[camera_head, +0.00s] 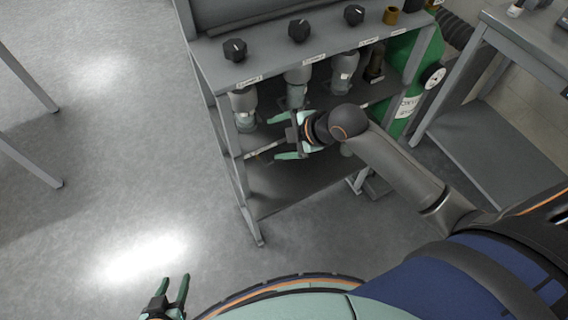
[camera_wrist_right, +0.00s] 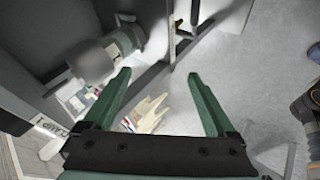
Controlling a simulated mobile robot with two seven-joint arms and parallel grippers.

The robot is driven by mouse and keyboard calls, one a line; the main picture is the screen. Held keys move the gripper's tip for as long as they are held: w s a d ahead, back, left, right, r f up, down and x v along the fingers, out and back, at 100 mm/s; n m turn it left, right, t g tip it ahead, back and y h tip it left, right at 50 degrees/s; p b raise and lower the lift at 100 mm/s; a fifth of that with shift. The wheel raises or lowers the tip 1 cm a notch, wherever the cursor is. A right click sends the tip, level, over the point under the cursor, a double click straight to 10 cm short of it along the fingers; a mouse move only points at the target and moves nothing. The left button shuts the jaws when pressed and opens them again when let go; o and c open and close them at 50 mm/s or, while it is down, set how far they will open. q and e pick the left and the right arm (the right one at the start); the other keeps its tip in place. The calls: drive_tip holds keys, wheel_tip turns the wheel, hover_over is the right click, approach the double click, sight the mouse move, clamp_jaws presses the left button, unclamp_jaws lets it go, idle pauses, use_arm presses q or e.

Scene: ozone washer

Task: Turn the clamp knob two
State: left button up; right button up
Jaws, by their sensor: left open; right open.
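Three black clamp knobs stand in a row on the grey rack's top: a left one (camera_head: 235,50), a middle one (camera_head: 299,30) and a right one (camera_head: 354,14). White labels sit on the edge below them, too small to read, so I cannot tell which knob is two. My right gripper (camera_head: 274,138) is open and empty, below the rack's top and in front of its lower shelves, apart from the knobs. In the right wrist view its fingers (camera_wrist_right: 158,80) are spread with nothing held. My left gripper (camera_head: 174,280) is open and empty over the floor at bottom left.
Grey-capped clear vessels (camera_head: 243,108) hang beneath the rack top (camera_head: 270,62); one grey cylinder (camera_wrist_right: 92,62) is close to my right fingers in the wrist view. A green tank (camera_head: 412,75) with a gauge stands right of the rack.

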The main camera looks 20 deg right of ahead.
drive_tip(key=s+f+m, duration=0.3)
drive_tip(key=f+m, duration=0.2)
drive_tip(key=f, duration=0.1)
drive_tip(key=shift+s+a+t, duration=0.25)
drive_tip(key=shift+t, duration=0.15)
drive_tip(key=shift+f, duration=0.1)
